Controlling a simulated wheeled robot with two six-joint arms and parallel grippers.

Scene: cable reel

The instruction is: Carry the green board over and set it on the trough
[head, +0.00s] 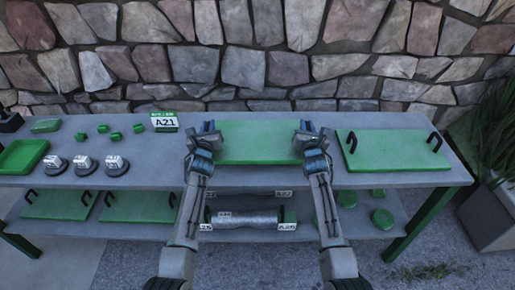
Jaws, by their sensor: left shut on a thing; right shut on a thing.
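A green board (258,143) lies level between my two grippers at the tabletop. I cannot tell whether it touches the table. My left gripper (207,130) is shut at its left end and my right gripper (305,130) is shut at its right end. The fingers hide the board's handles. Below the table edge, between my forearms, a grey cylinder (245,217) lies lengthwise in what looks like a dark trough, with small white labels at its ends. The trough is partly hidden by the table and my arms.
A second green board (393,150) with black handles lies on the grey table (330,178) at right. At left are a green tray (22,157), several round weights (85,164) and an A21 sign (164,122). More green boards (57,205) lie on the lower shelf. A stone wall stands behind.

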